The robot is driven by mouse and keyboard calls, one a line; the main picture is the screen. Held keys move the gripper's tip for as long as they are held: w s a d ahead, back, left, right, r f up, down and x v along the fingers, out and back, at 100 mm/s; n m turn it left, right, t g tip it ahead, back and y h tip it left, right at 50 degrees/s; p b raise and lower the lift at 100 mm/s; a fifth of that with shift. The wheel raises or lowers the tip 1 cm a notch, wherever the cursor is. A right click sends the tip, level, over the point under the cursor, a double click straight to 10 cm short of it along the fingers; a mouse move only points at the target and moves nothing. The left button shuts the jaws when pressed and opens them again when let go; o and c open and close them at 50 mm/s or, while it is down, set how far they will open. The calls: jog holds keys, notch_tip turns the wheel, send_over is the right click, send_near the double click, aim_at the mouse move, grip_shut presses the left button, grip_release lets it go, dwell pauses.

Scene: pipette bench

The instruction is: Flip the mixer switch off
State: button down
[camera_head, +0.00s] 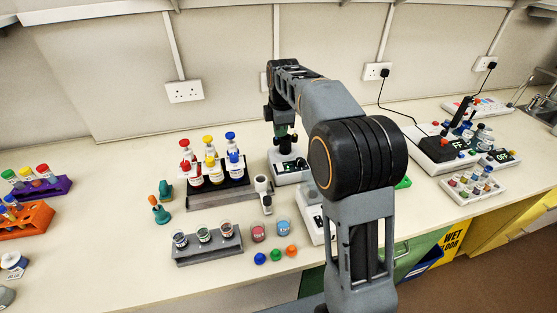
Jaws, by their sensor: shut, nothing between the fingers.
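A white device with a dark panel (293,166) stands at the back middle of the bench, and my gripper (286,153) points down at it. My gripper is shut and holds nothing; its tips are small and dark against the panel, so I cannot tell whether they touch it. No switch can be made out there. At the right, a white unit (425,158) has a black box and a display ending in "FF". Beside it a second display (503,156) reads "OFF". I cannot tell which of these devices is the mixer.
A black rack (240,191) with coloured-top bottles stands left of my gripper. My arm hides part of another white device (313,215).

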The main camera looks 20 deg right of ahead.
aim_at(279, 165)
jog(key=shift+d, duration=0.15)
jog(key=f, duration=0.4)
jog(key=w+f+p, duration=0.1)
jog(key=f, duration=0.4)
jog(key=f+p, duration=0.1)
jog(key=f, duration=0.4)
jog(key=shift+w, duration=0.35)
